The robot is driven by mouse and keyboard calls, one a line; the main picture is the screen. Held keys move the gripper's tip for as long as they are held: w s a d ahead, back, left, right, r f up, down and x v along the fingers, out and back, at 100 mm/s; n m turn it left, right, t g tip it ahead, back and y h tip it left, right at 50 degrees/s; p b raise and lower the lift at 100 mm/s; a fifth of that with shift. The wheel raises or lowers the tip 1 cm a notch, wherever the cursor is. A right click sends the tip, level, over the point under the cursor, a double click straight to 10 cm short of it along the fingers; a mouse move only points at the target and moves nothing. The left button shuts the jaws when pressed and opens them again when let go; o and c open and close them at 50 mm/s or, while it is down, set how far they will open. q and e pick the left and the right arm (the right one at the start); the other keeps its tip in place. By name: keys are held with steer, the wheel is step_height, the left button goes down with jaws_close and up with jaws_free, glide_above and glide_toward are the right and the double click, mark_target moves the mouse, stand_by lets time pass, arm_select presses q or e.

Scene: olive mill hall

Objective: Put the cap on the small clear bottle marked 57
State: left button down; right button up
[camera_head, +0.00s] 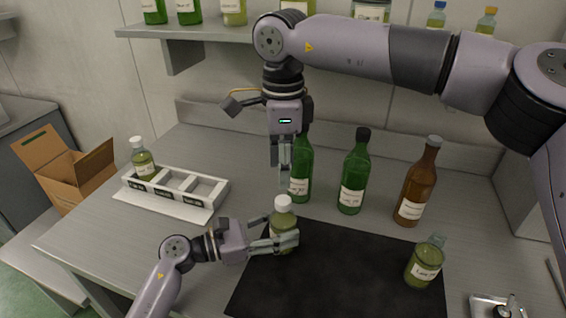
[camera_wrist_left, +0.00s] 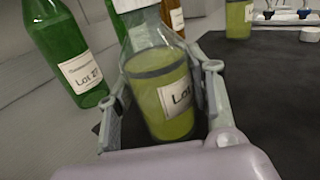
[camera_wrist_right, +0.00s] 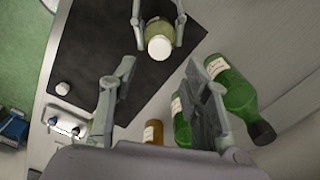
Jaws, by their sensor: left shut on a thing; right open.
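A small clear bottle (camera_head: 284,238) with yellow-green liquid stands upright at the mat's left edge, a white cap (camera_head: 283,203) on its neck. My left gripper (camera_head: 285,243) is shut around its body. In the left wrist view the bottle (camera_wrist_left: 162,90) shows a "Lo..." label; its number is not readable. My right gripper (camera_head: 285,168) is open and empty above that cap; the cap also shows between its fingers in the right wrist view (camera_wrist_right: 159,48). Another small clear bottle (camera_head: 422,266), apparently uncapped, stands at the mat's right; its number is unclear. A loose white cap (camera_wrist_right: 62,88) lies at the mat's edge.
Tall green bottles (camera_head: 354,178) and a brown one (camera_head: 415,190) stand behind the mat (camera_head: 330,275). A white rack (camera_head: 205,189) at left holds a capped bottle (camera_head: 143,160). A small tray (camera_head: 484,308) is at front right. The mat's middle is clear.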

mark_target(283, 200)
stand_by(0.3)
steer(key=shift+f, duration=4.05)
steer(key=shift+c, duration=0.5)
jaws_close()
steer(key=m, duration=0.5)
steer(key=shift+o, duration=1.2)
jaws_free()
step_height(283, 200, up, 12)
